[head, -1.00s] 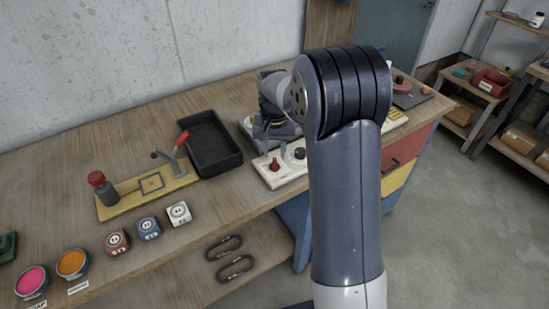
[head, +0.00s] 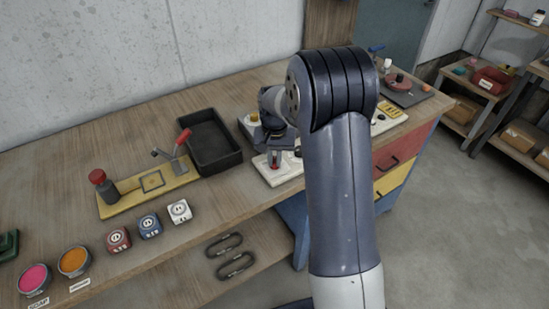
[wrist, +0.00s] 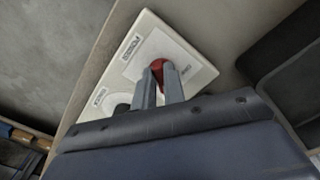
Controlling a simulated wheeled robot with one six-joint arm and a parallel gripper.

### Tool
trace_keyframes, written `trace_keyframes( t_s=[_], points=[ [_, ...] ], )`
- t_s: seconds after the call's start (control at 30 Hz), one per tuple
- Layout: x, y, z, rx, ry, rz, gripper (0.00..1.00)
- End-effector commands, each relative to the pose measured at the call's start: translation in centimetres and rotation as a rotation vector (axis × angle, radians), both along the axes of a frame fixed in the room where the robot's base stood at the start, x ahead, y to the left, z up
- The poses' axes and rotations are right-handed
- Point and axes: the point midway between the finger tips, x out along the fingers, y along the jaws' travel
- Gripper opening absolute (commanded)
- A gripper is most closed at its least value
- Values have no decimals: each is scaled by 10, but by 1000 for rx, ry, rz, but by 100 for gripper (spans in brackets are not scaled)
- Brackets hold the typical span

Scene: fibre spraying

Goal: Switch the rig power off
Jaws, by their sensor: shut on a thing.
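The white control panel (head: 282,180) lies near the front edge of the bench, right of the black tray. It also shows in the wrist view (wrist: 200,76), with a label that seems to read POWER (wrist: 131,46). My gripper (head: 273,155) points down over the panel. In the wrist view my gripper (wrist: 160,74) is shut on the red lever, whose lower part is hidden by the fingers. Which way the lever leans, I cannot tell.
A dark round knob (wrist: 122,106) is beside the lever. The black tray (head: 222,165) and a yellow board (head: 125,203) with a red-handled lever (head: 183,137) lie to the left. Labelled cubes (head: 150,227) stand along the front edge. My arm hides part of the right bench.

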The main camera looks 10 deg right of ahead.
Motion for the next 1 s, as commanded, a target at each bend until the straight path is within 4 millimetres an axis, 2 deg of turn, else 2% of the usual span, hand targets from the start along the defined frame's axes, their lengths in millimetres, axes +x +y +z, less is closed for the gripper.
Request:
trace_keyframes(
  t_s=[0.37,0.57,1.0],
  points=[
    [0,0,0,0,0,8,0],
    [0,-1,0,0,0,68,0],
    [0,-3,0,0,-1,421,0]
  ],
)
